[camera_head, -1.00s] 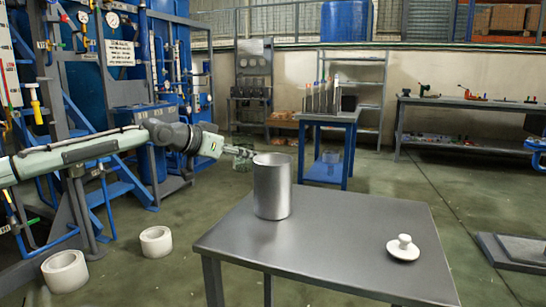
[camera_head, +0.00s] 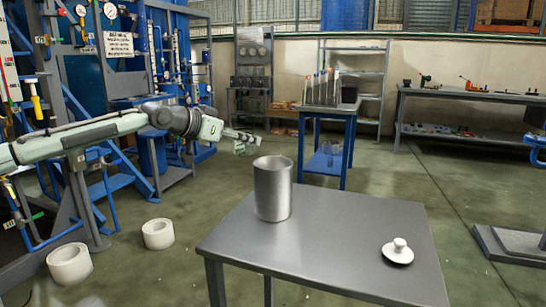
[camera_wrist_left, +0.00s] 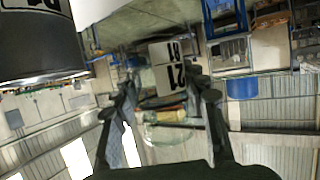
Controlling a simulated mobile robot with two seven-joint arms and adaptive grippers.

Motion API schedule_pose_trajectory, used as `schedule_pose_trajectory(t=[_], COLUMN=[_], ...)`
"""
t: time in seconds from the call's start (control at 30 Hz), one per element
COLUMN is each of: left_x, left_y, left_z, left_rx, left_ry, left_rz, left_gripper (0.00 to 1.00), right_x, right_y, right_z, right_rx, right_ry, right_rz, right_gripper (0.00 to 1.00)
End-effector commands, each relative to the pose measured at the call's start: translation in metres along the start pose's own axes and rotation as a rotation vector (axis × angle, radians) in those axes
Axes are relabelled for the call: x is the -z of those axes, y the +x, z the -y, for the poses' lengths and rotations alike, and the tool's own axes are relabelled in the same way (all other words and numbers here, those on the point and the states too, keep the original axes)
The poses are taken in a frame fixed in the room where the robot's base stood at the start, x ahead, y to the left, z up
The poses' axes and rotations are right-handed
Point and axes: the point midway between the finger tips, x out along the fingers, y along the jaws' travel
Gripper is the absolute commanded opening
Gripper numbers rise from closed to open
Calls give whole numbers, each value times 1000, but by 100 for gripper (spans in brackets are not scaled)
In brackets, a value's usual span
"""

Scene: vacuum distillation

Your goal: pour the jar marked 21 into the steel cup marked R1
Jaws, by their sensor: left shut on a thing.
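The steel cup (camera_head: 272,190) stands upright on the grey table, open at the top. Its dark side and part of a mark show at the upper left of the left wrist view (camera_wrist_left: 40,50). My left gripper (camera_head: 245,143) is just left of the cup and above its rim level. It is shut on the jar, a small clear glass one (camera_head: 243,150). In the left wrist view the jar's white label (camera_wrist_left: 172,76) reads 21 upside down between the fingers (camera_wrist_left: 160,105). The jar's tilt and contents are hard to tell. My right gripper is out of view.
A white knobbed lid (camera_head: 398,252) lies at the right of the grey table (camera_head: 330,240); the tabletop between is bare. Two white rings (camera_head: 158,234) are on the floor at left. A blue-framed table (camera_head: 330,108) with upright items stands behind.

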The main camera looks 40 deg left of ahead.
Motion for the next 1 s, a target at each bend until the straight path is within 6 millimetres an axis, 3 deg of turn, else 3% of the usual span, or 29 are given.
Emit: schedule_pose_trajectory(t=[0.3,0.5,1.0], left_x=[19,20,16], left_y=[-8,-8,-20], left_z=[0,0,-13], left_rx=[0,0,0], left_ry=[0,0,2], left_rz=[-1,-2,-3], left_gripper=[8,8,8], right_x=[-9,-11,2], right_y=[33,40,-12], right_z=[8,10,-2], right_rx=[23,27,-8], right_ry=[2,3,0], right_rz=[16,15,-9], right_gripper=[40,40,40])
